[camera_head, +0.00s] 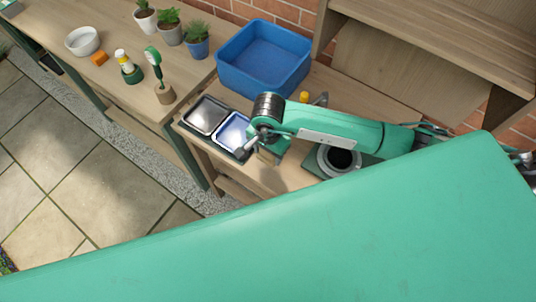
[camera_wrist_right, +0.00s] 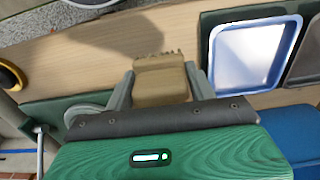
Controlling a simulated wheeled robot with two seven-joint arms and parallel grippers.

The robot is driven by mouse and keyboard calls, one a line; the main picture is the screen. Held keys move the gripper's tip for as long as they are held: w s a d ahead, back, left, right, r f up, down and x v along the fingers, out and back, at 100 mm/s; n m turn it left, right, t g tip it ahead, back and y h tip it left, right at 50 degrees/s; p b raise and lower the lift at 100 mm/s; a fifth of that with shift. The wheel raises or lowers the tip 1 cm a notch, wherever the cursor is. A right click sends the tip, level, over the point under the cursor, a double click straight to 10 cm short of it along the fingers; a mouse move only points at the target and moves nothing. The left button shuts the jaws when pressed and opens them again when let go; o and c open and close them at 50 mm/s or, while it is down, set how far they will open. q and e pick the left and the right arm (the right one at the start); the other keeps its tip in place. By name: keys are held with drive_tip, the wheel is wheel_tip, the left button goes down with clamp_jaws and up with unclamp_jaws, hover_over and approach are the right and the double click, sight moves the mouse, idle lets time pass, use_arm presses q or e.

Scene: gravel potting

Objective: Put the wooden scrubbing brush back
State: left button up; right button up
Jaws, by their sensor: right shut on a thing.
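The wooden scrubbing brush (camera_wrist_right: 160,82) is a tan block with a rough, bristly far edge in the right wrist view. My right gripper (camera_wrist_right: 158,88) is shut on it, with one grey finger on each side. In the head view my right gripper (camera_head: 267,150) is over the wooden bench, just right of the blue-rimmed tray. A small tan part of the brush (camera_head: 270,157) shows below the gripper there. I cannot tell whether the brush touches the bench. My left gripper is not in view.
The blue-rimmed tray (camera_head: 232,132) and a grey tray (camera_head: 205,115) sit side by side. A blue bin (camera_head: 262,60) stands behind. A grey round pot (camera_head: 326,166) stands on a dark green mat under my arm. Potted plants stand on the left table.

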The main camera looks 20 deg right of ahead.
sight(268, 158)
wheel_tip(268, 158, down, 3)
drive_tip(key=shift+f+p, duration=0.1)
drive_tip(key=shift+p, duration=0.2)
drive_tip(key=shift+f, duration=0.2)
drive_tip(key=o, duration=1.1)
drive_tip(key=shift+r, duration=0.15)
